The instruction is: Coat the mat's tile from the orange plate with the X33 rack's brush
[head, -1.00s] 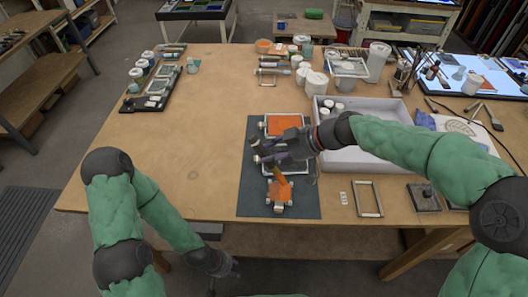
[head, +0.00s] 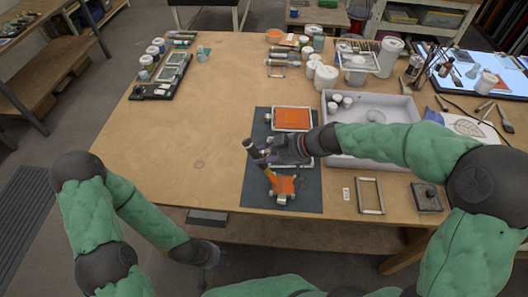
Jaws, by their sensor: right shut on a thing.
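A dark mat (head: 310,198) lies on the bench in front of me. The orange plate (head: 291,118), in a pale frame, lies at the mat's far end. The tile (head: 285,187) at the near end shows orange over its face, with small pale clamps around it. My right gripper (head: 263,158) is shut on a brush (head: 251,147); its dark handle tilts up to the left and its orange head points down at the tile. Contact is hard to tell. The gripper partly hides another framed plate mid-mat. My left gripper (head: 207,262) hangs low before the bench, its fingers unclear.
A rack (head: 150,91) with jars and frames stands at the left; labels are unreadable. A white tray (head: 395,158) with jars lies right of the mat. An empty frame (head: 369,196) and a dark block (head: 426,197) lie near the front edge. The bench left of the mat is clear.

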